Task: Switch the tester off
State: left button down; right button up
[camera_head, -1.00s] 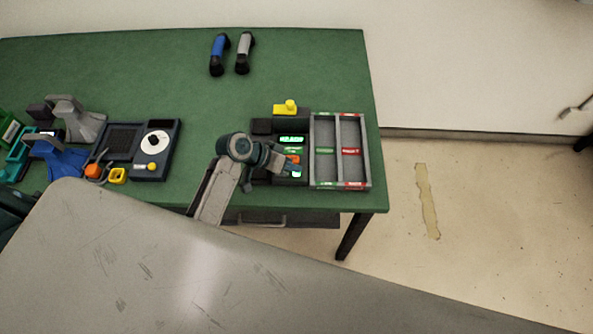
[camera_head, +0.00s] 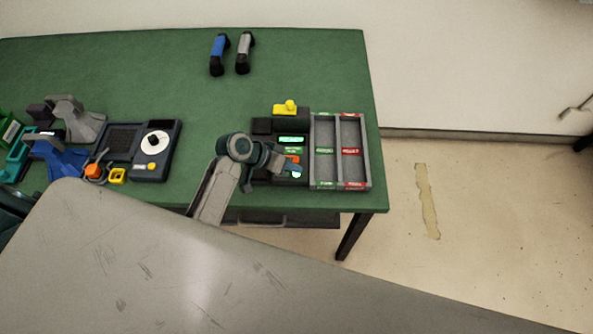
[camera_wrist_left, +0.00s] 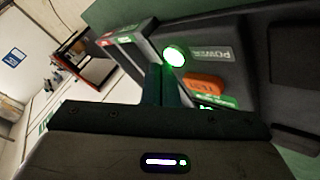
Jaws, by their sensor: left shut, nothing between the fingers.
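The tester (camera_head: 262,126) is a dark box near the table's right end. Its screen (camera_head: 291,140) is lit green. In the left wrist view, a round power button (camera_wrist_left: 174,55) glows green beside a "POWER" label (camera_wrist_left: 211,52), with an orange test button (camera_wrist_left: 203,84) next to it. My left gripper (camera_head: 288,167) is over the tester's front part, shut and empty. Its fingers (camera_wrist_left: 165,86) show close to the power button in the left wrist view; I cannot tell whether they touch it. My right gripper is not in view.
A grey two-compartment tray (camera_head: 338,117) stands right of the tester. A yellow piece (camera_head: 286,107) sits behind it. A blue handset (camera_head: 218,54) and a grey handset (camera_head: 243,53) lie at the back. A dial device (camera_head: 154,158) stands left. The green table's (camera_head: 290,75) middle is clear.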

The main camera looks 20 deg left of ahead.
pick_arm(q)
jog(key=shift+f, duration=0.1)
dwell(0.3)
jog(key=shift+f, duration=0.4)
jog(key=shift+r+p, duration=0.45)
dwell(0.3)
notch_tip(320, 180, up, 5)
jog(key=p, duration=0.4)
jog(key=shift+f+p, duration=0.2)
jog(key=shift+p, duration=0.1)
jog(key=shift+r+p, duration=0.35)
jog(key=shift+r, duration=0.4)
